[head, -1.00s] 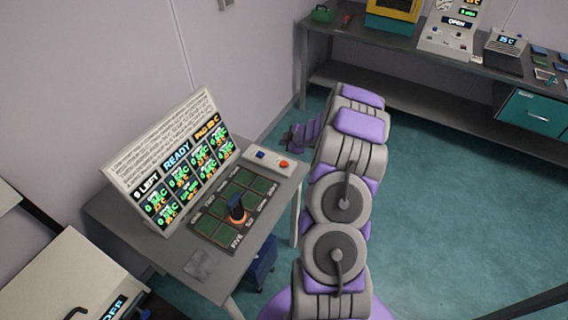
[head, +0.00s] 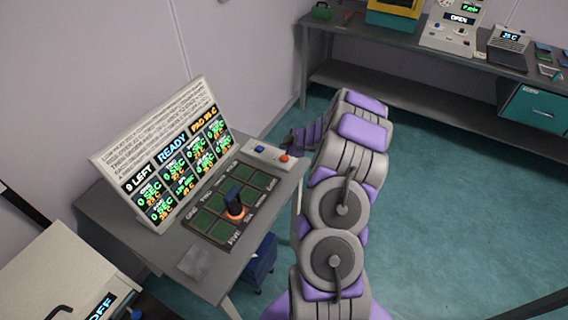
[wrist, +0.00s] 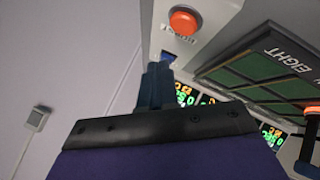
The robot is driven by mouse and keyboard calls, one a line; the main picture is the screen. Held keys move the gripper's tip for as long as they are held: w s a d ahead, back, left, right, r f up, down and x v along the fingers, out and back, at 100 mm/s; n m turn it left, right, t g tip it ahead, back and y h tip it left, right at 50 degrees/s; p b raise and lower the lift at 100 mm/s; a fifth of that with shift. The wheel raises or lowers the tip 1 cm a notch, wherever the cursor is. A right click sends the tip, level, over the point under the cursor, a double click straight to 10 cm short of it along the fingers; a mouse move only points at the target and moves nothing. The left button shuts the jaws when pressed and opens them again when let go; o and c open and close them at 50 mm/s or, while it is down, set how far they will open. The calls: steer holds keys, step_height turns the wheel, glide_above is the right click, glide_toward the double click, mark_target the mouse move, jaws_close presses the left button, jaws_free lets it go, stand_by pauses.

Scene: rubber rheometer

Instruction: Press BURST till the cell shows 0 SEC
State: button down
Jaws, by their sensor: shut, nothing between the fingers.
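A pale button box (head: 268,156) on the right end of the desk has a blue button (head: 259,149) and an orange-red button (head: 284,158). The orange-red button also shows in the wrist view (wrist: 184,20); the lettering beside it is too small to read surely. My gripper (wrist: 157,72) is shut and empty, its tips close to the box near the blue button; contact cannot be told. The sign panel (head: 165,150) reads "9 LEFT", "READY" and "PAD 25 C", above several cells with green seconds and orange temperatures, some apparently 0 SEC.
A mat of green numbered pads (head: 207,222) lies before the panel, with a dark upright piece (head: 234,203) on it, orange at its base. A grey sheet (head: 195,262) lies at the desk's front. A long bench (head: 400,90) with instruments stands behind; teal floor is clear at right.

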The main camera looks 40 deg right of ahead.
mark_target(285, 159)
steer(key=shift+f+b, duration=0.6)
steer(key=shift+f, duration=0.95)
steer(key=shift+f, duration=0.15)
stand_by(0.7)
steer(key=shift+f, duration=0.2)
steer(key=shift+s+a+f, duration=0.1)
steer(key=shift+f, duration=0.6)
stand_by(1.3)
steer(key=shift+r, duration=0.1)
steer(key=shift+r+p, duration=0.8)
steer(key=shift+r, duration=0.15)
step_height(285, 159, up, 5)
steer(key=p, duration=0.5)
stand_by(0.6)
